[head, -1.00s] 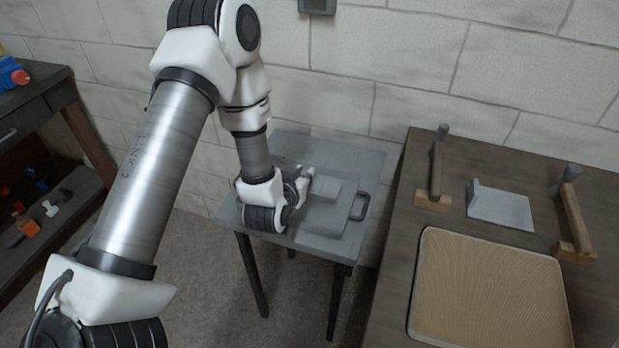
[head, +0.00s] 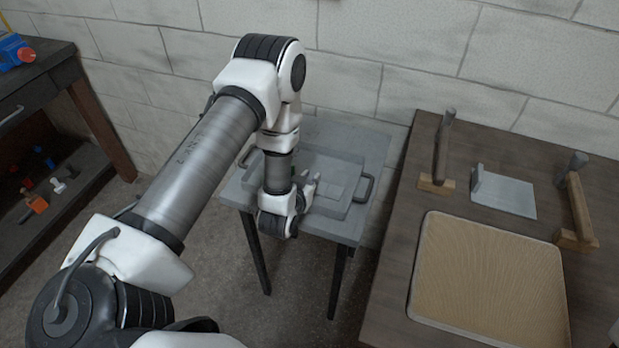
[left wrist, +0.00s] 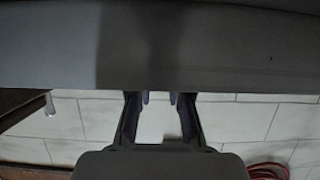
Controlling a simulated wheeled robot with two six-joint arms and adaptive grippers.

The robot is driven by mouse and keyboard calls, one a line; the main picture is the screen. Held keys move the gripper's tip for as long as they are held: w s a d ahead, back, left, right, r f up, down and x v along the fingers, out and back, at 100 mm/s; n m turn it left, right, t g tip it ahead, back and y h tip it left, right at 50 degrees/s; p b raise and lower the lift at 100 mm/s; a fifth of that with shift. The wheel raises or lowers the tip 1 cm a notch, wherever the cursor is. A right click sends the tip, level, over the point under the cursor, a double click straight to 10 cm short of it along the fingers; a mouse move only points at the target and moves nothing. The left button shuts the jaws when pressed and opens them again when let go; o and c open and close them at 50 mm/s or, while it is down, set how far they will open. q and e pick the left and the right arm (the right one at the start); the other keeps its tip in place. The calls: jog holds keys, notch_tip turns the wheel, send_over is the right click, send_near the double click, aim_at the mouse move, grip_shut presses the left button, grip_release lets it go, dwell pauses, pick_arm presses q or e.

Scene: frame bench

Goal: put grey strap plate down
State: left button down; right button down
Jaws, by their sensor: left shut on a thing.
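My left gripper (head: 311,187) reaches down over a grey tray (head: 352,206) on a small grey table. It is shut on the grey strap plate (head: 333,189), a small flat light-grey piece at its fingertips. The plate's edges blend into the grey tray, and I cannot tell whether it touches the tray floor. In the left wrist view the two dark fingers (left wrist: 160,98) point up toward a broad grey surface that fills the top; their grip is not clear there. My right gripper does not show.
The tray has a dark handle (head: 364,188) on its right. A brown bench (head: 388,290) at right bears a ribbed tan mat (head: 490,275), a grey plate with an upright tab (head: 505,197) and two wooden-footed posts. A dark shelf (head: 75,85) stands at left.

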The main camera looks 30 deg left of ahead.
pick_arm(q)
jog(key=c, duration=1.1)
grip_release()
jog(key=shift+w+f, duration=0.1)
jog(key=shift+f, duration=0.05)
jog(key=shift+r, duration=0.25)
jog(key=shift+s+d, duration=0.1)
jog(key=shift+s, duration=0.3)
jog(key=b+v, duration=0.1)
jog(key=v, duration=0.7)
jog(key=shift+b, duration=0.4)
jog(key=s+d+f+g+h, duration=0.1)
jog(key=s+d+f+g, duration=0.1)
jog(key=s+f+g, duration=0.2)
jog(key=s+d+f+m+g+h+p, duration=0.1)
jog(key=s+d+f+g, duration=0.2)
jog(key=s, duration=0.7)
jog(key=s+d+f+m+g+h, duration=0.1)
jog(key=s+d+f+g, duration=0.1)
jog(key=s+f+g, duration=0.4)
jog(key=shift+s+d+f, duration=0.4)
jog(key=shift+s+f, duration=0.1)
jog(key=shift+s, duration=0.25)
